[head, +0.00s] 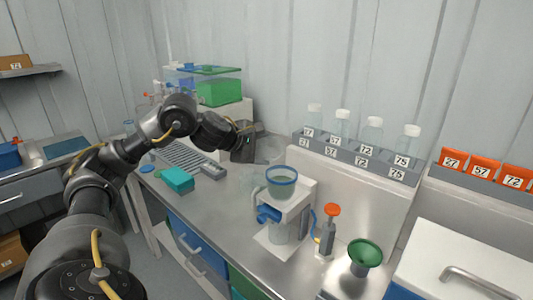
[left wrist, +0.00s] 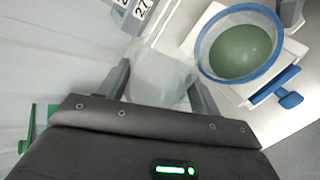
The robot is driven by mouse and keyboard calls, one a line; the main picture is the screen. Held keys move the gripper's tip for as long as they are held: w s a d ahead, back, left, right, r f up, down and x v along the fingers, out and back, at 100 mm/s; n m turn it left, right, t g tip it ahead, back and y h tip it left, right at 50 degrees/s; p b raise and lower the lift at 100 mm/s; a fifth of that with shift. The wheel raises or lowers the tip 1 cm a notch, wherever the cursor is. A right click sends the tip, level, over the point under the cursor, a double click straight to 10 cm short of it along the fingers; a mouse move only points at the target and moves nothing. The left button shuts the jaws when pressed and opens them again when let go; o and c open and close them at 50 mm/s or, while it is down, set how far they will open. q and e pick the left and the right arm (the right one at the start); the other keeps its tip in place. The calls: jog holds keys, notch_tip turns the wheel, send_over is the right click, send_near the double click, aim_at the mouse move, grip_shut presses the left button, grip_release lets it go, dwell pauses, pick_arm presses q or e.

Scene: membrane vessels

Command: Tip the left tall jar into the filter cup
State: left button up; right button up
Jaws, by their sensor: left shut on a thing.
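My left gripper (head: 254,146) is shut on a clear, see-through jar (head: 270,151), held in the air behind and slightly left of the filter cup (head: 282,183). In the left wrist view the jar (left wrist: 160,78) sits between the two fingers; its outline is faint, so its exact tilt and contents are hard to tell. The filter cup has a blue rim and stands on a white stand. My right gripper is not in view.
A rack (head: 352,158) with several clear numbered bottles stands behind on the right. An orange-topped device (head: 327,232) and a green funnel (head: 365,254) stand right of the cup. A teal box (head: 177,180) and a grey keyboard-like tray (head: 182,156) lie left. Bench front is clear.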

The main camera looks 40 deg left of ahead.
aim_at(264, 139)
pick_arm(q)
jog(key=shift+a+f+n+h, duration=0.15)
jog(key=shift+a+n+h, duration=0.1)
jog(key=shift+n+h, duration=0.05)
jog(key=shift+d+r+p, duration=0.1)
jog(key=shift+r+p, duration=0.25)
jog(key=shift+r, duration=0.05)
jog(key=r+n+h+p, duration=0.2)
jog(key=r, duration=0.1)
jog(key=d+r+g+h+p, duration=0.1)
jog(key=r+p, duration=0.1)
jog(key=shift+s+d+r+n, duration=0.1)
jog(key=shift+s+r+n, duration=0.1)
jog(key=shift+n, duration=0.2)
jog(key=r+n+h, duration=0.1)
jog(key=r, duration=0.1)
jog(key=d+r+n+h+p, duration=0.1)
jog(key=r+h, duration=0.1)
jog(key=shift+d+r+n, duration=0.2)
jog(key=shift+r+n, duration=0.1)
jog(key=shift+n, duration=0.1)
jog(key=shift+s+d+r+n+h, duration=0.1)
jog(key=shift+r+n+h, duration=0.2)
jog(key=shift+r, duration=0.05)
